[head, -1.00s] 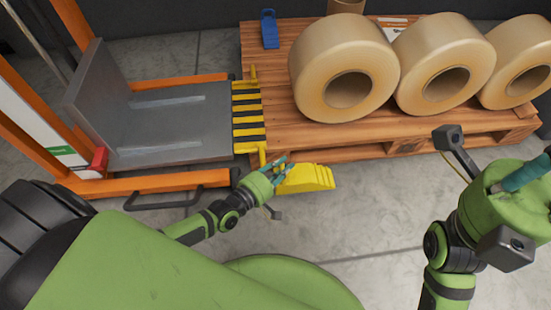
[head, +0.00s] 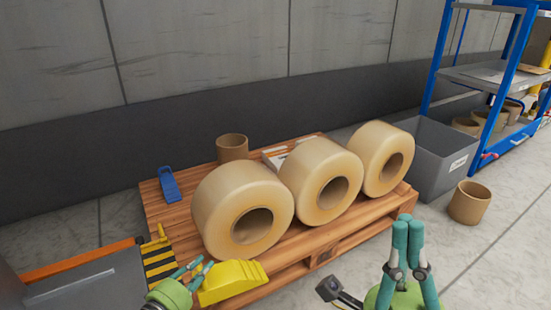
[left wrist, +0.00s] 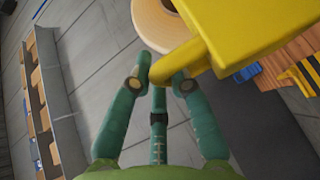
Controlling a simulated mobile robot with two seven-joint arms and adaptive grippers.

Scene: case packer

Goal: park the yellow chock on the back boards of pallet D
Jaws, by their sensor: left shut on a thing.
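The yellow chock (head: 234,281) is held by my left gripper (head: 197,267) in front of the wooden pallet (head: 153,207), overlapping its near edge in the head view. In the left wrist view, the teal fingers (left wrist: 160,78) close around a narrow yellow part of the chock (left wrist: 255,30). The pallet's back boards are partly hidden behind the rolls. My right gripper (head: 407,222) points up at the pallet's right front, its fingers together with nothing between them. No letter D shows on the pallet.
Three large film rolls (head: 213,205) fill the pallet's middle. A blue chock (head: 170,185) and a cardboard core (head: 232,148) stand towards its back, with bare boards between them. A black-and-yellow striped plate (head: 158,262) adjoins the pallet's left. A grey bin (head: 440,160) stands right.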

